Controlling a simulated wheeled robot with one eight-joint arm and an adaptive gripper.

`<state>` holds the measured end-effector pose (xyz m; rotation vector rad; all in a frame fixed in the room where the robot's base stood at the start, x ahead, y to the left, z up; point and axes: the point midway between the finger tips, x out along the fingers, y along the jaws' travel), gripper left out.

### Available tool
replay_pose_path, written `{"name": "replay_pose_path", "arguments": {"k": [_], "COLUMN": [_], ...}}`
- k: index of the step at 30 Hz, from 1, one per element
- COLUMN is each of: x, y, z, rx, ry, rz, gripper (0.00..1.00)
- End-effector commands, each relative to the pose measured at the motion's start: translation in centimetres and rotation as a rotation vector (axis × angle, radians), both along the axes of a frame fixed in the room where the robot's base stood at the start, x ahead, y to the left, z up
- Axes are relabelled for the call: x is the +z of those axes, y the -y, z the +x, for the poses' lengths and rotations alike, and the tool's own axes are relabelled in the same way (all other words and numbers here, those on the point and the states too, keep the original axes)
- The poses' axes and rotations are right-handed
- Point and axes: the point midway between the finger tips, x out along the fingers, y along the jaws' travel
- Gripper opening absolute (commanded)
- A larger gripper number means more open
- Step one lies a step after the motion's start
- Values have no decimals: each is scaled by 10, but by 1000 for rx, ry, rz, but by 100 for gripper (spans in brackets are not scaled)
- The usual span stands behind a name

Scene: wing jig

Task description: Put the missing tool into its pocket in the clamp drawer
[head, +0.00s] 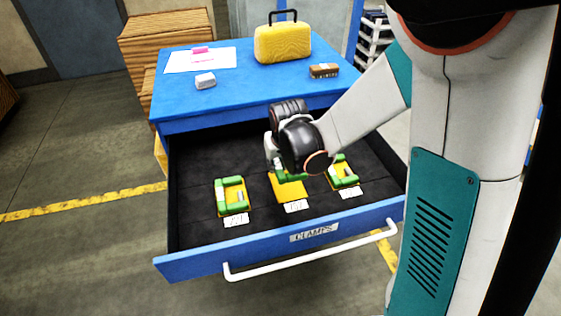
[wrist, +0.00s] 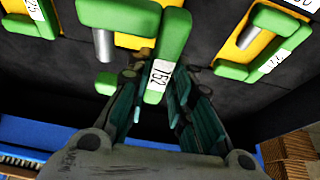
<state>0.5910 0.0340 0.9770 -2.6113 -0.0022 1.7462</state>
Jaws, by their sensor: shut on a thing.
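My gripper (head: 275,163) is over the middle of the open clamp drawer, pointing down. It is shut on a green clamp, which shows just below it in the head view (head: 291,178). In the wrist view my fingers (wrist: 157,95) grip the green clamp (wrist: 174,40) by its bar with a white number label. A silver spindle hangs at one side. The yellow middle pocket (head: 288,192) lies directly under the held clamp, with a white card in front. Whether the clamp touches the pocket is hidden.
Green clamps lie in the left pocket (head: 231,195) and right pocket (head: 343,174). The drawer front (head: 270,246) has a white handle. On the blue bench top (head: 215,104) are a yellow case (head: 283,43), a grey block (head: 205,81), a brown block (head: 323,71) and a paper sheet.

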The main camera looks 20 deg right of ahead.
Motion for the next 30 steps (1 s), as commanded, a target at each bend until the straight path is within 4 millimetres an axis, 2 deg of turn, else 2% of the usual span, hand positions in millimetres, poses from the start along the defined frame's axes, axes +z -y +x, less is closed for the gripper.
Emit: {"name": "replay_pose_path", "arguments": {"k": [21, 30], "x": [-63, -67], "y": [1, 1], "z": [0, 0], "rx": [0, 0], "ry": [0, 0], "rz": [0, 0], "gripper": [0, 0]}}
